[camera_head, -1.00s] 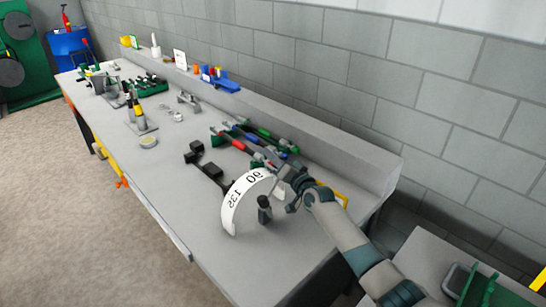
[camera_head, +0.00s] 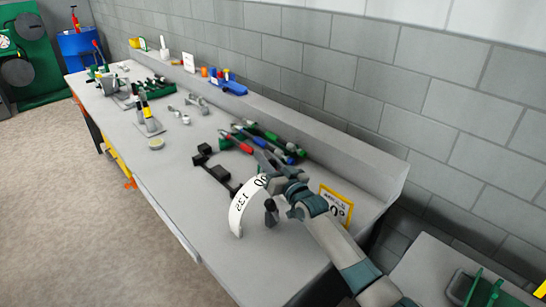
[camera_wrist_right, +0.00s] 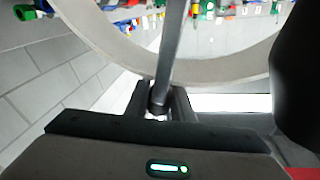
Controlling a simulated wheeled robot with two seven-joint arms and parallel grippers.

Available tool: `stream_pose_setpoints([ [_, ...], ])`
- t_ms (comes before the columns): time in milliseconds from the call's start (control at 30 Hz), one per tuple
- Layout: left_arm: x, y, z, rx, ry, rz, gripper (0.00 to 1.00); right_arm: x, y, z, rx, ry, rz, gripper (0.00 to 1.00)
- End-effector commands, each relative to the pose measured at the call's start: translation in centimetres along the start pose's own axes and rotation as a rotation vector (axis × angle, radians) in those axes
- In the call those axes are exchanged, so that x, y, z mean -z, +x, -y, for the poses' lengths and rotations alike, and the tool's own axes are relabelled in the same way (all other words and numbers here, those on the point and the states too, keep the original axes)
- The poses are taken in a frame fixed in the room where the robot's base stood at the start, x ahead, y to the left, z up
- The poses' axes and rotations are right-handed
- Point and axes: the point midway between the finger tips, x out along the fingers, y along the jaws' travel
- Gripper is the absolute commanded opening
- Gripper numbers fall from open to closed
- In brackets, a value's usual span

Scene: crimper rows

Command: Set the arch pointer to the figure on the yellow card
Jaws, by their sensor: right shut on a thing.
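In the right wrist view the gripper (camera_wrist_right: 160,106) is shut on the dark pointer rod (camera_wrist_right: 172,50), which runs up across the grey arch band (camera_wrist_right: 225,68). The yellow-bordered card (camera_head: 335,205) stands behind my right arm; a "0" shows, and the rest is partly hidden. My left gripper is not in view.
Several coloured-handled tools (camera_head: 262,142) lie behind the arch. A black fixture (camera_head: 214,168) is to its left. A raised ledge (camera_head: 330,150) runs along the back. The front bench top (camera_head: 185,195) is clear.

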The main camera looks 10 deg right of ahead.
Motion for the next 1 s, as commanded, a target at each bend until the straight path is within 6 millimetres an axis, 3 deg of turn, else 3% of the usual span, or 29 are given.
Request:
stream_pose_setpoints([
  [167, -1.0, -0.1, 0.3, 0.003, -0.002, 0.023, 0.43, 0.1, -0.3, 2.2, 0.021, -0.132, -0.022, 0.00],
  [400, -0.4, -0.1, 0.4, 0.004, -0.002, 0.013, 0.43, -0.2, -0.7, 4.1, 0.038, -0.249, -0.041, 0.00],
  [967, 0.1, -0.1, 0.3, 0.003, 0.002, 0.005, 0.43, -0.3, -0.8, 4.7, 0.044, -0.291, -0.047, 0.00],
  [1000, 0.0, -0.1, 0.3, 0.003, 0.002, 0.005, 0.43, -0.3, -0.8, 4.7, 0.044, -0.291, -0.047, 0.31],
])
